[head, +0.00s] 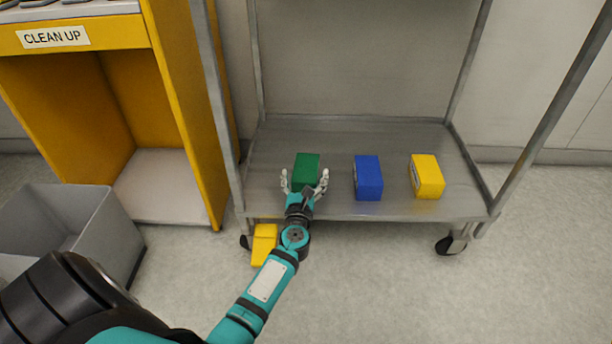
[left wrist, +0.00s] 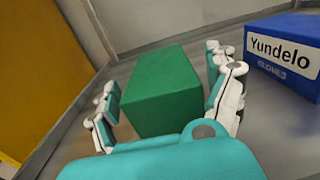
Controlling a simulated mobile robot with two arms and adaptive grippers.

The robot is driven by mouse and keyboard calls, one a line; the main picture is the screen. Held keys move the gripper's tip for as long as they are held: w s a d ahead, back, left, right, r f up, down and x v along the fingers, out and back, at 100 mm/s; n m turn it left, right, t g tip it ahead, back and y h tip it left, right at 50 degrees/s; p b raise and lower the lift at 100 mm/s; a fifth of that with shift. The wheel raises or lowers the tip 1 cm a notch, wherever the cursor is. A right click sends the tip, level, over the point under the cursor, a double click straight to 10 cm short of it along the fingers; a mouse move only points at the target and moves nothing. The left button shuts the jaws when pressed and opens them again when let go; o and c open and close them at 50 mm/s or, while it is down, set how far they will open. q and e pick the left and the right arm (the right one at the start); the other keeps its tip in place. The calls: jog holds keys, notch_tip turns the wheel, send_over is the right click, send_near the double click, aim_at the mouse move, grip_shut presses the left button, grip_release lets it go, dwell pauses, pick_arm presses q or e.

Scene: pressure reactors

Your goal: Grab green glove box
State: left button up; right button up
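The green glove box (head: 306,168) lies on the lower shelf of the metal cart, left of the other boxes. My left gripper (head: 304,180) is at its near end, with the fingers spread to either side. In the left wrist view the green box (left wrist: 162,90) sits between the two open fingers of the left gripper (left wrist: 168,108). The right finger looks close to the box; I cannot tell if it touches. A gap shows on the left side. My right gripper is not in view.
On the same metal shelf (head: 400,206) are a blue glove box (head: 368,178) and a yellow box (head: 427,176). A yellow object (head: 264,244) is below the shelf's front edge. A grey bin (head: 105,228) and a yellow CLEAN UP stand (head: 185,120) are at left.

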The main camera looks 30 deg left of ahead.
pick_arm(q)
jog(key=c, duration=1.2)
jog(key=shift+o, duration=0.2)
jog(key=shift+r, duration=0.15)
